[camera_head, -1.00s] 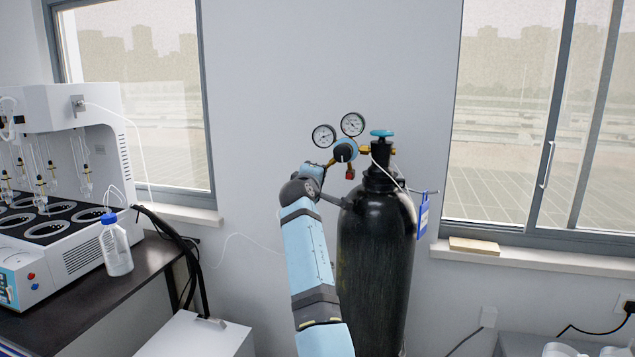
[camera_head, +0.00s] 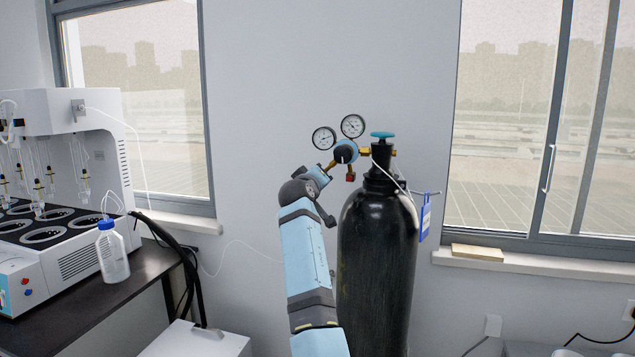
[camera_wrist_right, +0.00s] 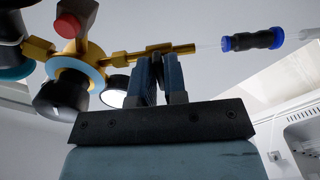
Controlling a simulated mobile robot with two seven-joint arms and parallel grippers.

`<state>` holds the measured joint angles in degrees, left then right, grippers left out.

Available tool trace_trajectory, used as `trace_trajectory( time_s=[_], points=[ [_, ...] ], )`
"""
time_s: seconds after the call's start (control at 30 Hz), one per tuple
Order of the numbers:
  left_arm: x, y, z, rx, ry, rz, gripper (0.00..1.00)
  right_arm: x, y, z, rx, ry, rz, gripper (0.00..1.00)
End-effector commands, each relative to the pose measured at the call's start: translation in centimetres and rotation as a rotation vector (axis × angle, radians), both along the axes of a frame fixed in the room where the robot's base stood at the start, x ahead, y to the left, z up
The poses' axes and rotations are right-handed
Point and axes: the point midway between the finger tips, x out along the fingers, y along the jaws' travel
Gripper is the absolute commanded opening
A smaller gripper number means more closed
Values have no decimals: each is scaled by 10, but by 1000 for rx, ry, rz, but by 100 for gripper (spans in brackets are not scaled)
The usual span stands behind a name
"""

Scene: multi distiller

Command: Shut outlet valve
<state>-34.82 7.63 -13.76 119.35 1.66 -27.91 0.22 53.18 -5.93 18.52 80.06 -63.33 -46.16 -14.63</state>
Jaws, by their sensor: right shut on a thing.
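The gas regulator (camera_head: 344,152) sits on the black cylinder (camera_head: 378,265), with two round gauges and a brass outlet stem (camera_head: 329,166) on its left side. The brass outlet stem also shows in the right wrist view (camera_wrist_right: 183,49), running right from the brass body. My right gripper (camera_wrist_right: 157,60) is at this stem. Its fingers are close together and shut on the stem's small outlet valve, mostly hidden between them. In the head view my right gripper (camera_head: 325,171) is small beside the stem. My left gripper is out of view.
A teal cylinder handwheel (camera_head: 382,135) and hanging blue tag (camera_head: 425,218) are near the regulator. A blue-black inline fitting (camera_wrist_right: 252,40) lies on the tube right of my fingers. The distiller (camera_head: 65,190) and capped bottle (camera_head: 112,250) stand left.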

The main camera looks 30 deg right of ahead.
Motion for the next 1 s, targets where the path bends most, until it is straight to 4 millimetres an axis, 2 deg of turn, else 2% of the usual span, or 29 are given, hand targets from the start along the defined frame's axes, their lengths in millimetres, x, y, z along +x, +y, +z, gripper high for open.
trace_trajectory(
  time_s=[0.4,0.43,0.53,0.83,1.0],
  points=[
    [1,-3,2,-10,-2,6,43,0,-1,2,4,-8,-1,0],
    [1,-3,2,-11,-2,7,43,0,-1,2,4,-8,-1,15],
    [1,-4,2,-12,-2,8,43,0,-1,2,4,-7,-1,38],
    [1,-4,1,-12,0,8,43,-1,1,0,4,-6,1,38],
    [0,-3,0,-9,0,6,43,-12,14,0,5,-6,0,38]
  ],
)
